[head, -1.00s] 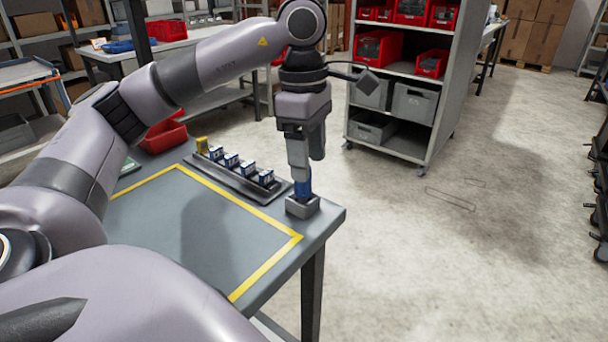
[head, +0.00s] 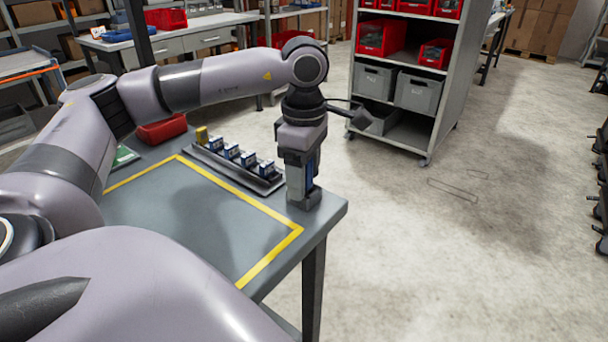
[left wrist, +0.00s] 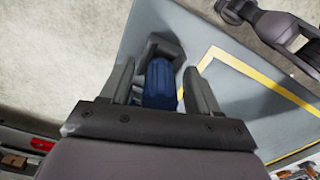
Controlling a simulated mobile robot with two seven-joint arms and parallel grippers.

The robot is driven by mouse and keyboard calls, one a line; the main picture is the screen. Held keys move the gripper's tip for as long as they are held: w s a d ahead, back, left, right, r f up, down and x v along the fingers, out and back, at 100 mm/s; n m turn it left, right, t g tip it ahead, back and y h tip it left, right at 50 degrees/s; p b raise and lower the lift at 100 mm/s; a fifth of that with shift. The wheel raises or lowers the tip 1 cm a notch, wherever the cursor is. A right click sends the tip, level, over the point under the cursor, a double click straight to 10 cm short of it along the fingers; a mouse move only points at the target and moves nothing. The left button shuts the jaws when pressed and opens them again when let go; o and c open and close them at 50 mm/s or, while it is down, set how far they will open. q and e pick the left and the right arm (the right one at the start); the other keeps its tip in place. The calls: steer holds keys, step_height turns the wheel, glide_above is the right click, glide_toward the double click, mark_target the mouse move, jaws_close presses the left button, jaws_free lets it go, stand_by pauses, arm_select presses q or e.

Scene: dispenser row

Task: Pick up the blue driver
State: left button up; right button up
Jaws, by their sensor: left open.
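The blue driver (left wrist: 160,85) stands upright in a small grey holder (head: 304,200) at the table's corner. In the left wrist view, the holder (left wrist: 160,46) shows just beyond the driver. My left gripper (left wrist: 162,88) points down with its two fingers open, one on each side of the driver's blue handle. Gaps show between handle and fingers. In the head view, my left gripper (head: 300,185) hides most of the driver, and only a strip of blue (head: 309,172) shows. My right gripper is not in view.
A dark rack (head: 235,168) with several small blue-and-white boxes and a yellow item (head: 202,135) lies beside the holder. A yellow-taped area on the table (head: 200,220) is bare. A red bin (head: 162,131) is at the table's far end. A shelf unit (head: 405,85) stands behind.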

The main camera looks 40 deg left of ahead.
arm_select(q)
jaws_close()
step_height(320, 180, up, 11)
steer(key=shift+w+f+p, duration=0.1)
steer(key=shift+p, duration=0.4)
step_height(320, 180, up, 9)
steer(key=p, duration=0.4)
steer(key=shift+p, duration=0.35)
